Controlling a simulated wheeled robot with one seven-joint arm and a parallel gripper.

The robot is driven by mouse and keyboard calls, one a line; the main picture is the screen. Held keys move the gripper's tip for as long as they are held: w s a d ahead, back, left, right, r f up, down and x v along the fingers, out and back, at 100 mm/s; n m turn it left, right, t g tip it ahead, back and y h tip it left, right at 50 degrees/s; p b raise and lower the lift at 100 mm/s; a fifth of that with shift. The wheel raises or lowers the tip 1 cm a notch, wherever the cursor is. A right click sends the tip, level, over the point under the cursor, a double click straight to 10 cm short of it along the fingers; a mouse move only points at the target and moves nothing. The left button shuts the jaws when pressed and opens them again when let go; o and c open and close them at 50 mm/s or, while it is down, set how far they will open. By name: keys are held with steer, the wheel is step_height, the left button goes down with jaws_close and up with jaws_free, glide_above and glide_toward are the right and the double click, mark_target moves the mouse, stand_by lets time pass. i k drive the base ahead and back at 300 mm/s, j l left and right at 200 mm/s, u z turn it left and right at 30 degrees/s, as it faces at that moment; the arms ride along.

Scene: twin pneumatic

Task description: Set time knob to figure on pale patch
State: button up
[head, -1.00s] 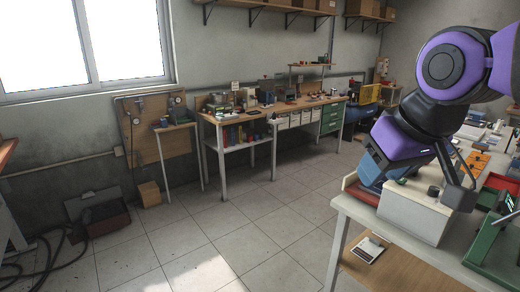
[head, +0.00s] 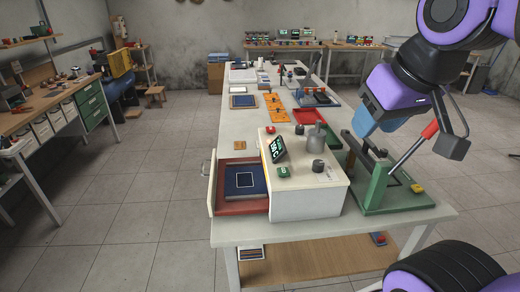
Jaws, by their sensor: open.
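A white machine box (head: 300,198) stands at the near end of the long bench. On its top are a dark upright knob (head: 318,166), a green knob or button (head: 283,171), a tilted black display (head: 278,148) with pale characters, and a grey metal cylinder (head: 315,137). I cannot tell for sure which knob is the time knob. Small pale markings lie by the dark knob, too small to read. No figure on a pale patch can be made out. My gripper (head: 366,130) hangs up and right of the box, open, apart from both knobs; its fingertips show poorly.
A green press (head: 390,200) with a red-gripped lever (head: 430,130) stands close right of the box, below my arm. A red tray (head: 226,206) with a blue pad sits at left. Red and orange trays lie behind. The left floor is clear.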

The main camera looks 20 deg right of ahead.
mark_target(300, 129)
steer(key=i+j+z, duration=0.15)
steer(key=j+z, duration=0.3)
steer(key=j, duration=0.55)
steer(key=j+z, duration=0.5)
steer(key=j, duration=0.55)
steer(key=i+l+u, duration=0.15)
steer(key=i+l, duration=0.15)
